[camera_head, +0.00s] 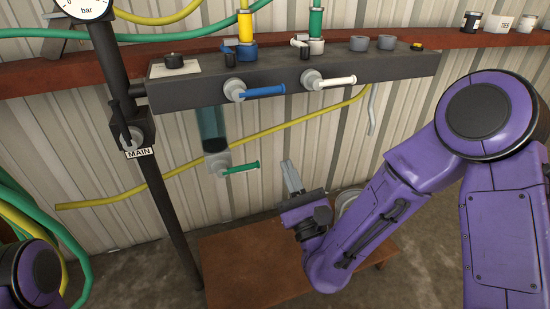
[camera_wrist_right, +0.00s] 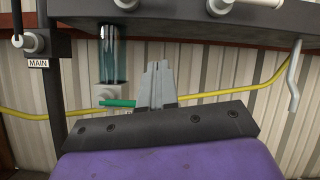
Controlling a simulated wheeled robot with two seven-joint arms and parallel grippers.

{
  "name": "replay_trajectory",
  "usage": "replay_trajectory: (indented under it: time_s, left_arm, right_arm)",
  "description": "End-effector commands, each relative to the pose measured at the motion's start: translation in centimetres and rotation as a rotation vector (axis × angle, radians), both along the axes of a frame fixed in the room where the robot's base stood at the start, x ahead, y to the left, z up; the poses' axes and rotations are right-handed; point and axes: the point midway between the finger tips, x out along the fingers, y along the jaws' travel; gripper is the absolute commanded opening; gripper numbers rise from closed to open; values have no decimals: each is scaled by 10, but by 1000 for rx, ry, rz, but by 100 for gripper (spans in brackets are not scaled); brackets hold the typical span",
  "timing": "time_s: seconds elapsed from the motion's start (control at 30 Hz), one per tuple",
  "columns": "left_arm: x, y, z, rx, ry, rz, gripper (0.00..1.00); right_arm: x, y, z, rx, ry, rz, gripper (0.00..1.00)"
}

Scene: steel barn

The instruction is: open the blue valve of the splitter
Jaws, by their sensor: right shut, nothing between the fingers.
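The splitter (camera_head: 400,65) is a dark grey bar fixed across the wall in the head view. Its blue valve (camera_head: 262,91) has a blue lever that points right, roughly along the bar. My right gripper (camera_head: 290,174) is shut and empty, below the bar and right of the green drain lever, apart from the blue valve. Its closed fingers (camera_wrist_right: 158,80) show in the wrist view, under the bar. The blue lever is not seen in the wrist view. Of my left arm, only a purple link shows at lower left; its gripper is out of view.
A white-lever valve (camera_head: 330,81) sits right of the blue one. A clear bowl (camera_head: 210,130) with a green drain lever (camera_head: 241,169) hangs below the bar. A MAIN valve (camera_head: 133,139) is on the left pipe. A brown bench (camera_head: 235,265) stands below.

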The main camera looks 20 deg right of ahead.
Motion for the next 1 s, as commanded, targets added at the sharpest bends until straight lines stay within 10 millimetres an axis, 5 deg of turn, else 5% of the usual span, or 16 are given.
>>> replay_trajectory:
  time_s: [0.03,0.1,0.57,1.0]
  left_arm:
    - [0,0,-22,0,0,0,43]
    - [0,0,-27,0,0,0,43]
    - [0,0,-18,1,-1,0,43]
    - [0,0,20,0,0,0,43]
  right_arm:
    - [-2,0,-6,83,-45,36,0]
    - [-4,0,3,168,-85,78,0]
    - [0,0,18,215,-104,102,0]
    - [74,2,67,213,-104,99,0]
